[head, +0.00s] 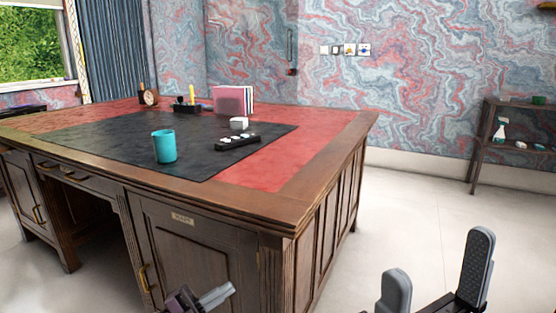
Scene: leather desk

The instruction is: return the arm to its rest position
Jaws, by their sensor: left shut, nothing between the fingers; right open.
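My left gripper (217,295) shows at the bottom edge of the head view, low in front of the desk's cabinet door. Its fingers are together and hold nothing. My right gripper (436,276) is at the bottom right, over the pale floor. Its two grey fingers stand wide apart with nothing between them. Most of both arms is outside the view.
On the desk are a teal cup (164,147), a black tray (237,143) with small white pieces, a white block (239,123), a pink book stack (232,100), a pen holder (186,107) and a clock (150,97). A shelf (480,150) stands right. Floor between is clear.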

